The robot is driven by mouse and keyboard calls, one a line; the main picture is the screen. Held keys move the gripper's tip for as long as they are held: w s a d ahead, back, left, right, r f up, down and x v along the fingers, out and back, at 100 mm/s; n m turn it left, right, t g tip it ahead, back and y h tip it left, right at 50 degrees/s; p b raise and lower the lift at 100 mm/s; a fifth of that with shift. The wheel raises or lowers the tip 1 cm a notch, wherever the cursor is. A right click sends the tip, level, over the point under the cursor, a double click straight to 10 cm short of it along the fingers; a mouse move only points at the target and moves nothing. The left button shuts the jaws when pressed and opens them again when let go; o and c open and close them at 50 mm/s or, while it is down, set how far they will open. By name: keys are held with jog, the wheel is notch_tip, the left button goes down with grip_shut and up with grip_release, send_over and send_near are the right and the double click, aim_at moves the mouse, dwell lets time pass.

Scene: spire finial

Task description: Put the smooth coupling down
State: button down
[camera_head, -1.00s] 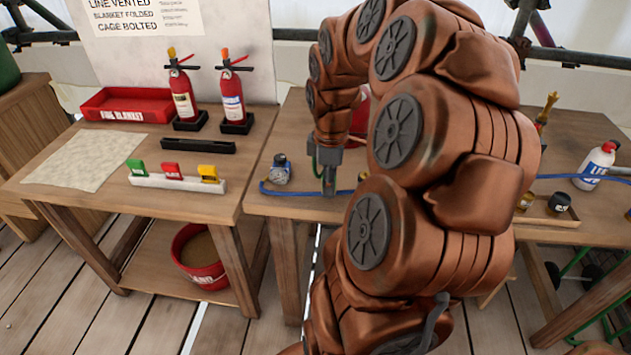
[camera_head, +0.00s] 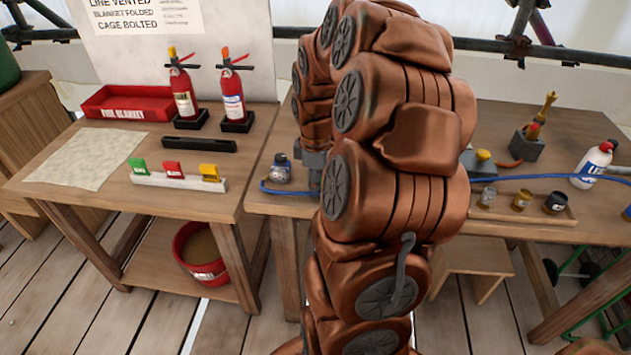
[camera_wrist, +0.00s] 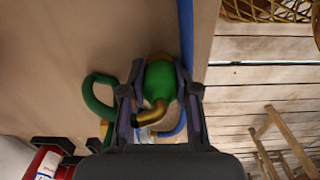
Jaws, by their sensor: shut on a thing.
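In the wrist view, my gripper (camera_wrist: 160,95) is shut on a green, smooth-sided coupling (camera_wrist: 160,80) with brass-coloured ends. A green hose (camera_wrist: 93,95) loops beside it on the left. The coupling is over the wooden bench (camera_wrist: 100,40) near its edge; I cannot tell whether it touches the top. In the head view, my own arm hides the fingers and the coupling.
A blue hose (camera_head: 540,177) runs along the bench, near the edge in the wrist view. A tray (camera_head: 535,212) with small pots, a white bottle (camera_head: 594,165) and a torch stand (camera_head: 527,142) stand at the right. Fire extinguishers (camera_head: 183,95) stand on the left table.

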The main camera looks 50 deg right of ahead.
jog(key=shift+f, duration=0.2)
jog(key=c, duration=0.9)
grip_release()
jog(key=shift+o, duration=0.2)
notch_tip(320, 180, up, 12)
jog(key=shift+r+b, duration=0.2)
jog(key=shift+b, duration=0.3)
jog(key=s+a+f+m+g, duration=0.15)
jog(key=s+a, duration=0.25)
jog(key=a, duration=0.7)
jog(key=s+a+f+m, duration=0.2)
jog(key=s+a, duration=0.2)
jog(key=a, duration=0.7)
jog(key=s+a+f+m, duration=0.3)
jog(key=s+a+f, duration=0.1)
jog(key=s, duration=0.5)
jog(key=shift+s+a, duration=0.25)
jog(key=shift+a, duration=0.6)
jog(key=shift+m+g, duration=0.25)
